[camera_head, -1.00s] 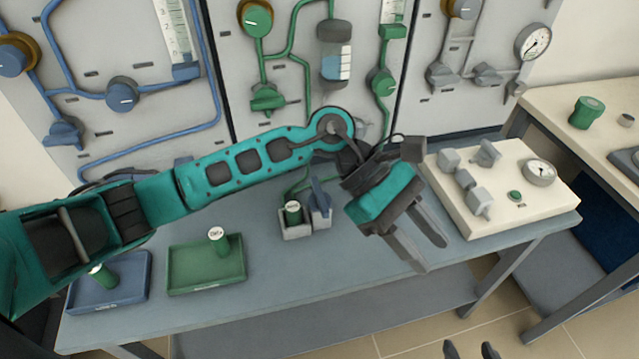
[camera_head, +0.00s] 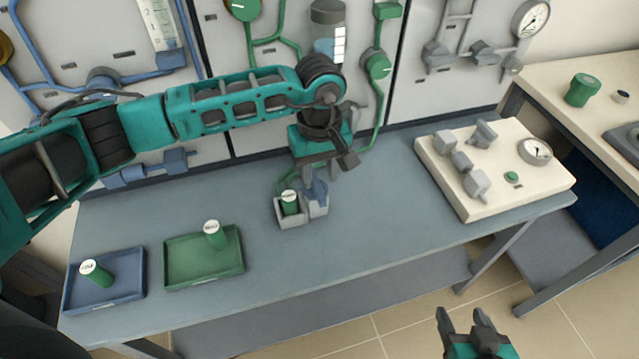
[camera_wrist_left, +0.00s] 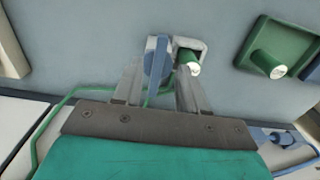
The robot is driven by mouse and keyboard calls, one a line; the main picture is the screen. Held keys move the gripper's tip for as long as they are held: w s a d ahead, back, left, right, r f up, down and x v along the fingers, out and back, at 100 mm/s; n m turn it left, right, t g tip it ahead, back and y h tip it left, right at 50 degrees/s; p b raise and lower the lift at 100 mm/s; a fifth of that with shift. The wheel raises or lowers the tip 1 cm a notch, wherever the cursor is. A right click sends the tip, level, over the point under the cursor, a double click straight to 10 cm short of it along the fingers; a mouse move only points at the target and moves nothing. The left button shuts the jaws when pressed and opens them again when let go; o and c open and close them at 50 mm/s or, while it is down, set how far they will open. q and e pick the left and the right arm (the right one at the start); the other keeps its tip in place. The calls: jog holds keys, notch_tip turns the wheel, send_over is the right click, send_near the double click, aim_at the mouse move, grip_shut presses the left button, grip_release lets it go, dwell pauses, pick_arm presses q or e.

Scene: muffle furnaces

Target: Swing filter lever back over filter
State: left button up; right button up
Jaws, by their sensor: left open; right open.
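The filter, a green cylinder with a white top (camera_head: 289,203), stands upright in a small grey holder (camera_head: 292,221) on the bench. The blue filter lever (camera_head: 317,191) stands up beside the filter, on the holder's right side; it is not over the filter. My left gripper (camera_head: 310,181) is open just above the holder, pointing down. In the left wrist view, the lever (camera_wrist_left: 156,56) lies between its two open fingers (camera_wrist_left: 158,68), with the filter (camera_wrist_left: 190,62) beside the right finger. Contact with the lever cannot be told. My right gripper (camera_head: 461,317) is open and empty, low at the right.
A green tray (camera_head: 190,284) and a blue tray (camera_head: 130,291), each with a green cylinder, lie left of the holder. A cream box with knobs and a gauge (camera_head: 455,205) stands at the right. Panels with pipes rise behind. The bench between holder and box is clear.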

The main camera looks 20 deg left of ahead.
aim_at(319, 192)
pick_arm(q)
jog(key=shift+f, duration=2.25)
grip_shut()
